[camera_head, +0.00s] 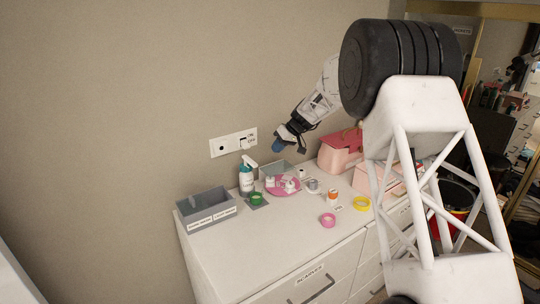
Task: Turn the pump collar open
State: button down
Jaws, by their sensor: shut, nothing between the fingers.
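The pump bottle (246,181) stands upright near the back of the white dresser top, against the wall. It has a teal-and-white body and a white pump head. The collar is too small here to tell how it is turned. My gripper (279,147) is above and to the right of the pump head, apart from it.
A pink dish (283,187) with small items and a grey bin (274,171) stand to the right. The dresser's front left is clear.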

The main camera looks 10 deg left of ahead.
jog(key=shift+v, duration=2.75)
jog(key=s+d+r+m+t+h, duration=0.15)
jog(key=s+d+r, duration=0.25)
jog(key=s+d, duration=0.45)
jog(key=s+d+r+m+h, duration=0.15)
jog(key=s+d+r, duration=0.35)
jog(key=s, duration=0.7)
jog(key=s+d+r+m+h, duration=0.15)
jog(key=s+d+r, duration=0.35)
jog(key=s, duration=0.5)
jog(key=s+d+f+m+h, duration=0.1)
jog(key=s+d, duration=0.3)
jog(key=s, duration=0.7)
jog(key=s+d+f+m+t+h, duration=0.1)
jog(key=s+d+f, duration=0.3)
jog(key=s, duration=0.7)
jog(key=s+d+f+m+h, duration=0.1)
jog(key=s+d, duration=0.4)
jog(key=s, duration=0.6)
jog(key=f+m, duration=0.1)
jog(key=m, duration=0.1)
jog(key=shift+s+f+m+t, duration=0.3)
jog(key=shift+s+m+t, duration=0.05)
